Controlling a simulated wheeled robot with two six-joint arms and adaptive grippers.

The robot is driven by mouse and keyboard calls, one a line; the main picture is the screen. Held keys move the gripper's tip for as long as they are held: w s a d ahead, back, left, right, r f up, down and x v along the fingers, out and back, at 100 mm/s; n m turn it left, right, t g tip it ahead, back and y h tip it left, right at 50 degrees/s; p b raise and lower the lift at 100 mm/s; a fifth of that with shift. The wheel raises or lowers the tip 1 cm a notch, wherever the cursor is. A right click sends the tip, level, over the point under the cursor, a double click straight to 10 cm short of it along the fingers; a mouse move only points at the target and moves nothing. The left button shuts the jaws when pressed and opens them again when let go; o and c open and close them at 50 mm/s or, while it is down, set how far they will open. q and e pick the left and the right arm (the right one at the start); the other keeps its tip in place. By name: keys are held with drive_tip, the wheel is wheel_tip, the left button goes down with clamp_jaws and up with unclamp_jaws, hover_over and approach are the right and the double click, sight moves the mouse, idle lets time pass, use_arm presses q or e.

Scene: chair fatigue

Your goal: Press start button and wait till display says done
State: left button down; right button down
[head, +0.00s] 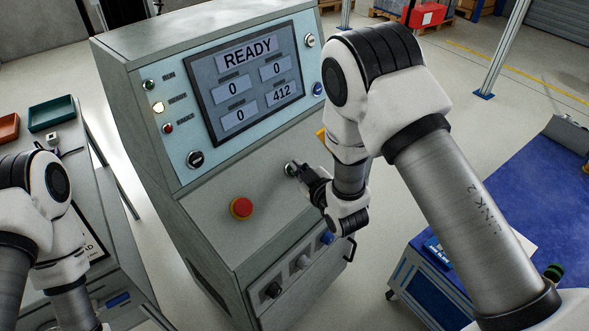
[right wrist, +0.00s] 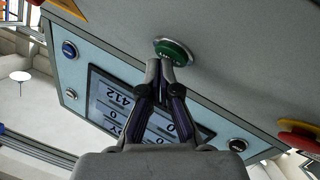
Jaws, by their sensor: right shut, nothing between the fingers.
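A grey control console holds a display (head: 249,82) that reads READY, with three zeros and 412 below. The display also shows upside down in the right wrist view (right wrist: 108,98). The green button (right wrist: 174,50) is on the console's sloped panel. My right gripper (head: 294,168) is shut and empty, its fingertips at the green button. In the right wrist view the fingertips (right wrist: 160,66) overlap the button's near edge; I cannot tell if they touch it. In the head view the gripper hides most of the button. My left arm is at the lower left; its gripper does not show.
A red emergency button (head: 241,208) is on the same panel, left of the green button. A bench with a green tray (head: 52,113) stands left, a blue-topped table (head: 540,200) right.

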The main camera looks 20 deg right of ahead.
drive_tip(key=shift+f, duration=0.15)
idle(0.4)
drive_tip(key=shift+s+d+r+p, duration=0.25)
drive_tip(key=shift+s+r+p, duration=0.1)
drive_tip(key=shift+r, duration=0.35)
drive_tip(key=shift+r, duration=0.1)
drive_tip(key=s+r+p, duration=0.1)
drive_tip(key=r, duration=0.1)
drive_tip(key=s+d+r+p, duration=0.1)
drive_tip(key=r, duration=0.1)
drive_tip(key=shift+s+d+p, duration=0.15)
drive_tip(key=shift+d+p, duration=0.05)
drive_tip(key=shift+p, duration=0.15)
idle(0.4)
